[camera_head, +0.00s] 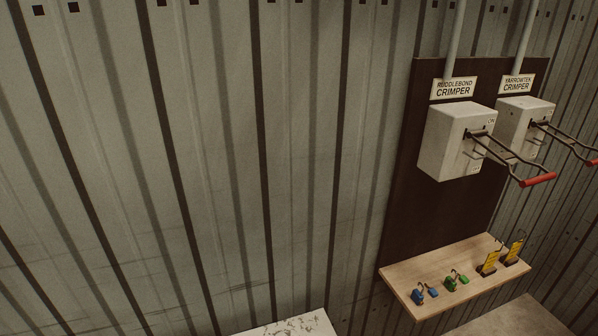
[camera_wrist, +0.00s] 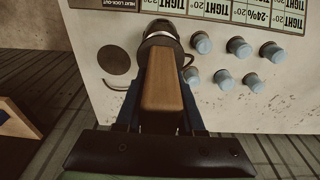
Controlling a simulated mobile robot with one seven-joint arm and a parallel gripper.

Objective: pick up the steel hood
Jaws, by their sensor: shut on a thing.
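In the wrist view my gripper (camera_wrist: 161,98) is shut on a brown wooden grip (camera_wrist: 162,80), with a dark finger on each side. At the far end of the grip is a rounded grey metal part (camera_wrist: 160,38), which may be the steel hood; its far side is hidden. It sits in front of a pale panel (camera_wrist: 100,30), and I cannot tell whether it touches the panel. Neither my gripper nor the hood shows in the head view.
The panel has several blue-grey knobs (camera_wrist: 237,47) and "TIGHT" labels (camera_wrist: 225,10). In the head view, two white crimper boxes (camera_head: 455,150) (camera_head: 515,118) with red-ended levers hang above a wooden shelf (camera_head: 400,283). The shelf bears blue, green and yellow pieces.

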